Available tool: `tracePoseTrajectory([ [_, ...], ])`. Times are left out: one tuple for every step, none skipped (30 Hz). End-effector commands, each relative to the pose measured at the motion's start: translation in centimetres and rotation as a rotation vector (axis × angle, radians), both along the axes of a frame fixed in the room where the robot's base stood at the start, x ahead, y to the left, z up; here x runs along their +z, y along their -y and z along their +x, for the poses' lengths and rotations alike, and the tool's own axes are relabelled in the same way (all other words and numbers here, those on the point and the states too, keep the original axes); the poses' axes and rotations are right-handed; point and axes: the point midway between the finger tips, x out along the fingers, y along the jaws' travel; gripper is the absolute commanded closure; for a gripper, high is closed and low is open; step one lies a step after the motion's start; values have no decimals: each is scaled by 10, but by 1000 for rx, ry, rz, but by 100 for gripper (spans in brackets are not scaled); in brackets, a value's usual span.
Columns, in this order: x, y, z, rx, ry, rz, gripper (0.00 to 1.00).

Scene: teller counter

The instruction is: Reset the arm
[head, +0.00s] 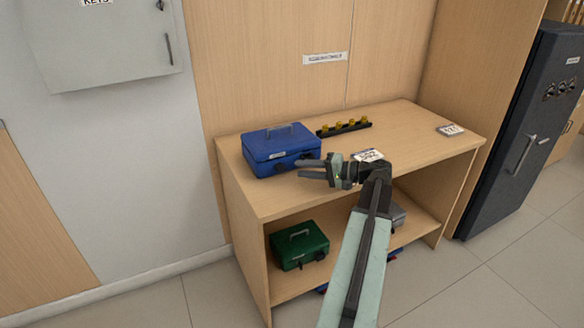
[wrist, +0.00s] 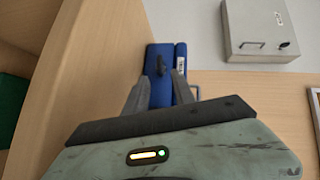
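My gripper (head: 301,168) is over the front part of the wooden counter, just right of the blue cash box. Its two fingers are apart with nothing held between them, and they point left. The wrist view shows the open fingers (wrist: 160,84) with the blue box (wrist: 152,58) beyond them. The blue cash box (head: 276,148) is shut, with a grey handle on its lid and dark fittings on its front. I cannot tell whether a fingertip touches it. My arm reaches up from the bottom of the head view.
A black rack with yellow pieces (head: 344,127) stands behind on the counter (head: 408,128). A small calendar-like block (head: 450,130) lies at right. A white card (head: 367,155) lies by my wrist. A green box (head: 299,245) sits on the lower shelf. A dark safe (head: 520,130) stands right.

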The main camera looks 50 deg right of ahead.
Motion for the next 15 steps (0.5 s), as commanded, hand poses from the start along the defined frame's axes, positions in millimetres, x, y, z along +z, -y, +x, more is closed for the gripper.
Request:
tracePoseTrajectory([
  [3,3,-6,-2,0,0,69],
  [3,4,-10,-2,0,0,69],
  [3,6,-13,-1,0,0,69],
  [3,6,-15,0,0,0,69],
  [4,6,-16,0,0,0,69],
  [4,7,-17,1,0,0,69],
  [3,7,-18,1,0,-1,69],
  [3,7,-18,1,0,-1,69],
  [3,7,-17,1,0,-1,69],
  [3,7,-17,1,0,-1,69],
  [3,7,-17,1,0,-1,69],
  [3,6,-17,1,0,-1,69],
  [3,6,-17,1,0,-1,69],
  [3,6,-17,1,0,-1,69],
  [3,6,-17,1,0,-1,69],
])
